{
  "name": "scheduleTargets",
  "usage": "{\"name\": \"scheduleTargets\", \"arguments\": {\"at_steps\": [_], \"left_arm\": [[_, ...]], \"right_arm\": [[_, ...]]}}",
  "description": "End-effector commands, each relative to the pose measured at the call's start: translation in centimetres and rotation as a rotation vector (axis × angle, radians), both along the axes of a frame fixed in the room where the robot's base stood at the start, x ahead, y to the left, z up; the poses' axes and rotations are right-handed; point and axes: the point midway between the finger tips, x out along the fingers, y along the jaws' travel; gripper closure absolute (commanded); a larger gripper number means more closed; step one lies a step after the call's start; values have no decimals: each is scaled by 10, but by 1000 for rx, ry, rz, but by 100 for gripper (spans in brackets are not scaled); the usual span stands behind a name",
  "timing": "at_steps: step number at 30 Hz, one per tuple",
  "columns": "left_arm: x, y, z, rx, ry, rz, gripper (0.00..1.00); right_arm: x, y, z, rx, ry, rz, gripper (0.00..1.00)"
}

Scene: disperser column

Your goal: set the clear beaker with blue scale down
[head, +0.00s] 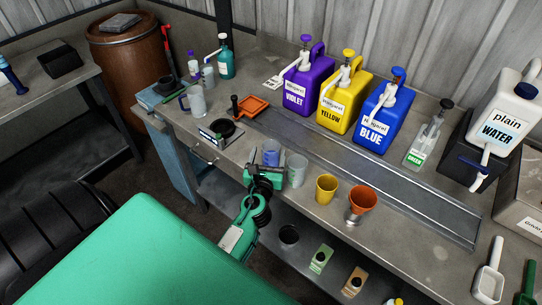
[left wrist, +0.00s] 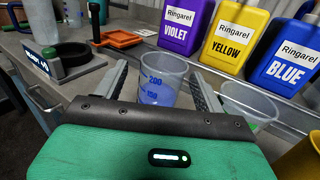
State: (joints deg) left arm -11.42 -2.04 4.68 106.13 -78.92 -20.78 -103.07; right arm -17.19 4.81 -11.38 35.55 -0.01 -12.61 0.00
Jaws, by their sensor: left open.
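The clear beaker with blue scale (head: 271,152) stands near the front edge of the bench, and its lower part looks bluish. In the left wrist view the beaker (left wrist: 163,88) is upright between the fingers, with marks 200 and 150 showing; its base is hidden by my gripper. My left gripper (head: 266,173) is open, with one finger on each side of the beaker. The left wrist view shows gaps between the fingers and the beaker wall. My right gripper is not in view.
A second clear cup (head: 297,168) stands close on the right, then a yellow cup (head: 326,188) and an orange cup (head: 362,201). A scale with a black ring (head: 221,129) is to the left. Violet, yellow and blue canisters (head: 385,112) line the back.

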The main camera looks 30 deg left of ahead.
Motion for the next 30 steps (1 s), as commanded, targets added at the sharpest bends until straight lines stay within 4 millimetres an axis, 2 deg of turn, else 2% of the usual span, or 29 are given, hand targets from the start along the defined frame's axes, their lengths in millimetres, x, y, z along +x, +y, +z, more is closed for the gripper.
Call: {"name": "scheduleTargets", "arguments": {"at_steps": [5,12,22,23,30], "left_arm": [[14,5,1,-2,-1,2,29],[43,16,-1,-1,-2,2,29],[50,19,-3,-1,0,1,29],[50,19,-3,-1,0,1,31],[49,19,-3,-2,-1,1,77]], "right_arm": [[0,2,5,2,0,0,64],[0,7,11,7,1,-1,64],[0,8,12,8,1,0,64],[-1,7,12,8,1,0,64],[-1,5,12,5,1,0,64]]}}
